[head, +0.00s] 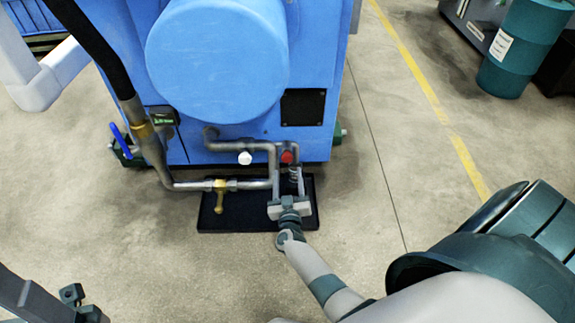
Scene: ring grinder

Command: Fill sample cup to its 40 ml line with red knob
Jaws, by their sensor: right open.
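The red knob (287,157) sits on the front of the blue machine, low down, beside the bent grey pipe. A short pipe end or spout (295,175) hangs just below it. My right gripper (287,190) is open, over the right part of the black tray and below the red knob, apart from it. I cannot make out the sample cup; the gripper and pipes may hide it. Part of my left gripper (78,298) shows at the lower left, far from the knob; its jaw state is unclear.
The blue machine (300,60) fills the top middle. A white knob (245,158) and a brass valve (220,195) are left of the red knob. The black tray (240,222) lies beneath. A teal drum (520,45) stands far right. The floor between is clear.

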